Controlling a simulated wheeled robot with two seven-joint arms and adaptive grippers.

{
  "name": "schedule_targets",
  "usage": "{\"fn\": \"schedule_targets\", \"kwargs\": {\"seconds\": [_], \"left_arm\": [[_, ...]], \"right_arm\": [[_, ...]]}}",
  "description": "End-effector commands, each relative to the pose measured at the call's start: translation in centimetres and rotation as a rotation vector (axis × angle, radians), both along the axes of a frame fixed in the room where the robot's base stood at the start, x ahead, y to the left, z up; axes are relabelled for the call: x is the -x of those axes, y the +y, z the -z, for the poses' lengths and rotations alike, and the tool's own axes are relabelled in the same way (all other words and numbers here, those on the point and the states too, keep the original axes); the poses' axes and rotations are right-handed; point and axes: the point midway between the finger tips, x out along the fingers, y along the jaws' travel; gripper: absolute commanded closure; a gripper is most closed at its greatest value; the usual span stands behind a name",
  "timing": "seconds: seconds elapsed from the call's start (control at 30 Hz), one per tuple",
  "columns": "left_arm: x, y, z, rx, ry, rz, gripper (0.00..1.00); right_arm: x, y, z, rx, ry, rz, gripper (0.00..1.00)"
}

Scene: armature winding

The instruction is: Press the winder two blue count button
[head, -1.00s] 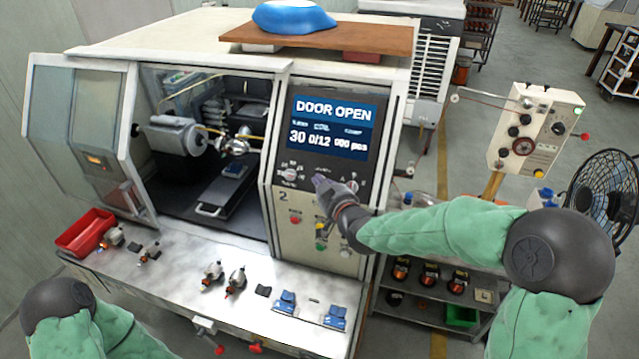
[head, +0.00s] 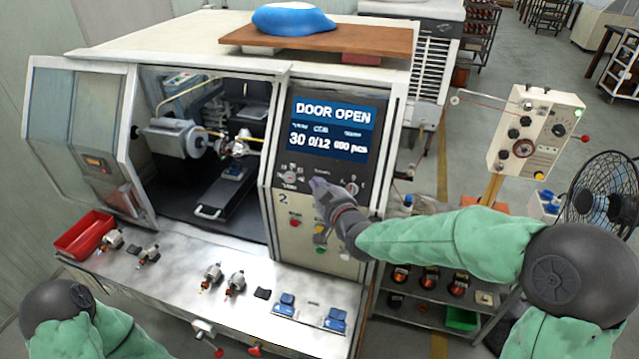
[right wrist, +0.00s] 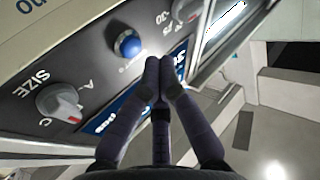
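Winder two (head: 281,198), marked with a 2, has its control panel below a screen reading DOOR OPEN, 30, 0/12, 000 pcs. The blue count button (right wrist: 127,45) shows as a round dome in the right wrist view; in the head view my gripper hides it. My right gripper (head: 317,184) is at the panel, its fingers together and empty. In the right wrist view its fingertips (right wrist: 159,70) are just right of and below the button; I cannot tell whether they touch the panel. My left gripper is out of view; only part of my left arm shows.
A SIZE knob (right wrist: 60,103) sits beside the button, and another dial (head: 289,178) is left of my gripper. Red, yellow and green buttons are below. The ledge (head: 180,285) holds several armatures, blue parts and a red tray (head: 84,233).

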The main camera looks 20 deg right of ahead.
Motion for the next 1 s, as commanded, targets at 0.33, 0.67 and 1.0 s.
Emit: {"fn": "schedule_targets", "kwargs": {"seconds": [0.33,0.67,1.0], "left_arm": [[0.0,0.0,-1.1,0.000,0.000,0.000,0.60],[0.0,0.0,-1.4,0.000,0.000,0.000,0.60],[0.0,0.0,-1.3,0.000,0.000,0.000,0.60]], "right_arm": [[2.1,1.5,-1.9,-0.001,0.000,-0.002,1.00],[2.8,1.9,-2.3,0.000,0.001,0.000,1.00],[2.8,1.9,-2.3,0.000,0.000,0.000,1.00]]}}
